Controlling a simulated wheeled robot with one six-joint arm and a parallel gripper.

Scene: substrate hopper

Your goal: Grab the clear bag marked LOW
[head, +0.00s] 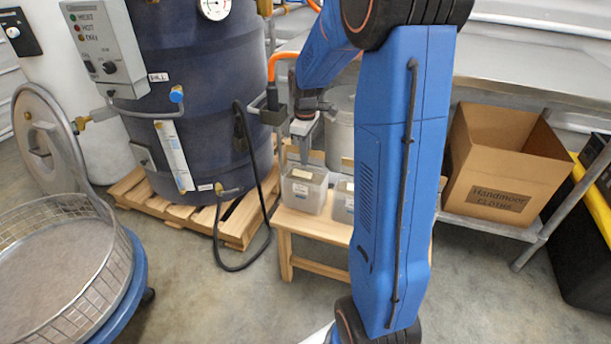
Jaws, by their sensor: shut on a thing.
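A clear bag (304,190) with a pale filling and a small label stands at the left end of a low wooden bench (308,225). The label is too small to read, so I cannot tell whether it says LOW. A second clear bag (342,203) is just to its right, partly hidden behind my blue arm. My gripper (303,158) points down at the top of the left bag and is shut on it. The fingertips are small and hard to make out. I cannot tell whether the bag is clear of the bench.
A dark drum (205,90) on a wooden pallet (235,220) stands left of the bench, with a black cable hanging between them. A wire basket (75,255) is at left. A cardboard box (505,165) sits on the metal shelf at right. The front floor is partly clear.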

